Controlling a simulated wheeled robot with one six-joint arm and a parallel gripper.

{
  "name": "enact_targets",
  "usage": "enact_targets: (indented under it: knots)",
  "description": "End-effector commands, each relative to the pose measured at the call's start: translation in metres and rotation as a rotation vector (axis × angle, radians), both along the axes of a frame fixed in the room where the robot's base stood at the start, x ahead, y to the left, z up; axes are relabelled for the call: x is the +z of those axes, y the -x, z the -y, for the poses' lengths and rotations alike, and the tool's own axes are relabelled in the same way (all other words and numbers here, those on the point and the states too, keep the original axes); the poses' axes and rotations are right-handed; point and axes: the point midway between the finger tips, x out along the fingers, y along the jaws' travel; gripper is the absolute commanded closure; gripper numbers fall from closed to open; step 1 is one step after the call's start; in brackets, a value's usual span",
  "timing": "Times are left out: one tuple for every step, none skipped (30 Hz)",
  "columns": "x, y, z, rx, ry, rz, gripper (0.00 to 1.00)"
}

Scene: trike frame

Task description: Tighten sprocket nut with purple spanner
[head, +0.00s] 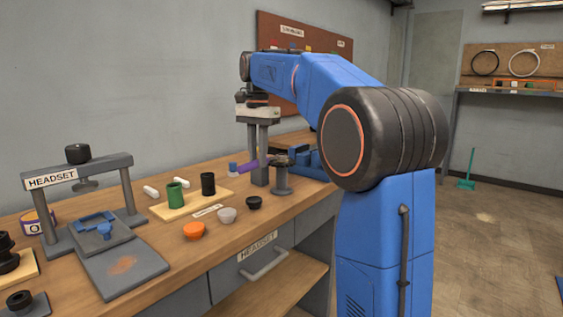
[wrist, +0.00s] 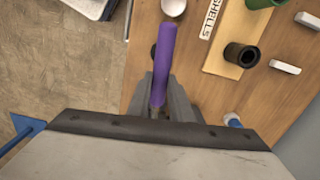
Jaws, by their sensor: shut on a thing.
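My gripper (head: 259,178) points down at the far part of the bench, its grey fingers shut on the purple spanner (head: 247,167). In the wrist view the spanner's purple handle (wrist: 165,55) sticks out from between the fingers (wrist: 160,88), away from the wrist. The spanner's other end is hidden behind my gripper body. I cannot make out the sprocket nut in either view. A dark spool-shaped stand (head: 282,178) is just right of the fingers in the head view.
A pale board (head: 160,210) carries a green cup (head: 174,195) and a black cup (head: 208,184). In front lie an orange cup (head: 194,231), a white cup (head: 227,215) and a black one (head: 254,202). Blue parts (head: 308,163) lie behind the stand. A grey HEADSET press (head: 80,175) stands left.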

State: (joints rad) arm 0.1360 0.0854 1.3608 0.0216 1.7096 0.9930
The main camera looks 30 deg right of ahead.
Motion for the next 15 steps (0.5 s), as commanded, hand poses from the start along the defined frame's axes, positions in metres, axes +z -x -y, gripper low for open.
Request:
enact_targets:
  knots:
    - [0.0004, -0.0004, 0.0002, 0.0, 0.0, 0.001, 1.0]
    - [0.0003, -0.0005, 0.0002, -0.001, 0.0, 0.001, 1.0]
    - [0.0003, -0.0008, 0.0001, -0.003, 0.001, 0.001, 1.0]
    - [0.0003, -0.0012, -0.0001, -0.006, 0.0, 0.002, 1.0]
    - [0.0003, -0.0016, -0.0002, -0.009, 0.0, 0.002, 1.0]
    - [0.0003, -0.0022, -0.0004, -0.014, 0.0, 0.002, 1.0]
    - [0.0003, -0.0027, -0.0006, -0.018, 0.0, 0.002, 1.0]
    - [0.0002, -0.0032, -0.0007, -0.022, 0.0, 0.002, 1.0]
    - [0.0002, -0.0038, -0.0009, -0.027, 0.0, 0.002, 1.0]
    - [0.0002, -0.0042, -0.0011, -0.03, 0.0, 0.002, 1.0]
    - [0.0002, -0.0047, -0.0012, -0.034, 0.0, 0.001, 1.0]
    - [0.0002, -0.0053, -0.0014, -0.04, 0.0, 0.001, 1.0]
    - [0.0001, -0.0058, -0.0016, -0.044, 0.001, 0.001, 1.0]
    - [0.0001, -0.0063, -0.0018, -0.048, 0.001, 0.001, 1.0]
    - [0.0001, -0.0068, -0.002, -0.053, 0.001, 0.001, 1.0]
